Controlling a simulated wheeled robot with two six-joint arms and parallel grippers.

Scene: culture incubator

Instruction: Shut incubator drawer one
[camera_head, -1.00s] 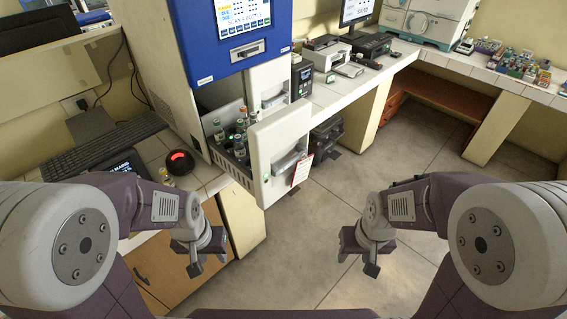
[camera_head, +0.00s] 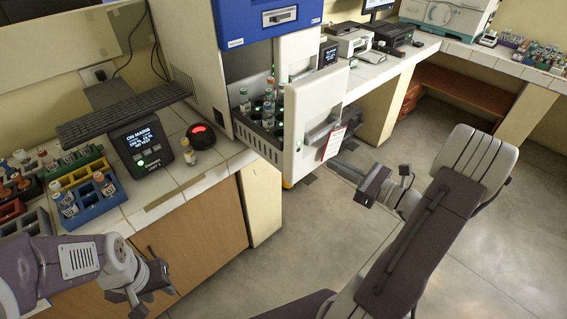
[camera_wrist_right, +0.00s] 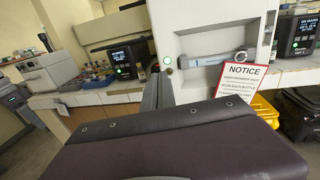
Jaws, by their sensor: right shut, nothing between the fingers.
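The open incubator drawer (camera_head: 302,118) stands pulled out of the white incubator, with several capped bottles (camera_head: 268,105) inside. Its white front has a recessed handle and a hanging notice card (camera_head: 334,143). In the right wrist view the drawer front (camera_wrist_right: 190,40) and the notice (camera_wrist_right: 243,80) show beyond my wrist. My right gripper (camera_head: 372,186) is shut and empty, at the lower right of the drawer front; I cannot tell if it touches. My left gripper (camera_head: 143,289) hangs low in front of the wooden cabinet, away from the drawer; its jaw opening is unclear.
A second drawer front (camera_head: 298,52) sits flush behind the open one. The floor (camera_head: 330,240) to the right is open.

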